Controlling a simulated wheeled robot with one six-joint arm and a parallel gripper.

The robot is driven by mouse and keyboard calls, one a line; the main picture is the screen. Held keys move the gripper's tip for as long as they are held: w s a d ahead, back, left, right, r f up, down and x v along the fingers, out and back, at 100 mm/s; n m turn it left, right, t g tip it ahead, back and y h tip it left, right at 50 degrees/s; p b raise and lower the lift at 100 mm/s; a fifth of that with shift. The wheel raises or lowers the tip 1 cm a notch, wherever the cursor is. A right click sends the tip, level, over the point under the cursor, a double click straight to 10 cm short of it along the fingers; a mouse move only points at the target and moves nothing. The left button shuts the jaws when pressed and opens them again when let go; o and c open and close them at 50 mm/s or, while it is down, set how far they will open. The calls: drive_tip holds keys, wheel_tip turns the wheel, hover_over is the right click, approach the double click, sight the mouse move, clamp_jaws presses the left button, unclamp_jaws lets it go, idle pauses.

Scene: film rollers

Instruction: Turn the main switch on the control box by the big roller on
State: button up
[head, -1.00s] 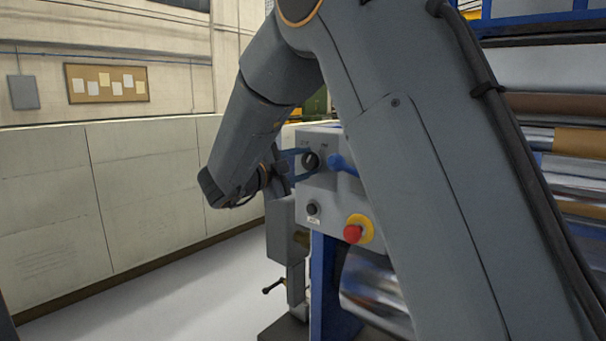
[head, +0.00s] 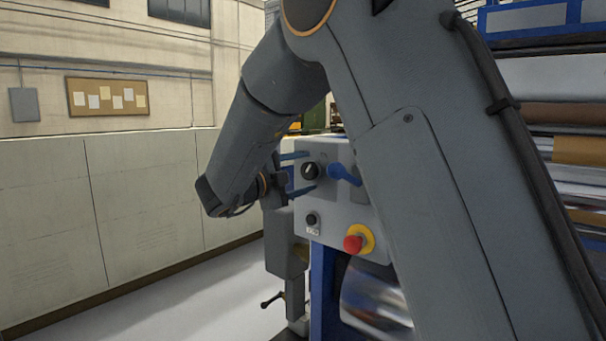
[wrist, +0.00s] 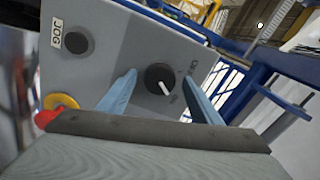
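The control box (head: 345,213) is a grey panel beside the big roller (head: 378,292). Its main switch is a round black knob (head: 312,171) with a white pointer line, at the upper left of the panel. In the wrist view the knob (wrist: 159,79) shows between the fingers, its white line slanting toward the lower right. My gripper (head: 303,173) has two blue fingers spread apart, one above and one below the knob. In the wrist view the open gripper (wrist: 160,92) holds nothing, and I see no finger touching the knob.
Below are a black JOG button (head: 311,219) and a red emergency stop (head: 354,243) on a yellow base. A pale wall (head: 100,215) stands at left, with open floor before it.

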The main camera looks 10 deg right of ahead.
drive_tip(key=b+v, duration=0.1)
drive_tip(key=v, duration=0.6)
drive_tip(key=shift+s+a, duration=0.25)
drive_tip(key=shift+a, duration=0.05)
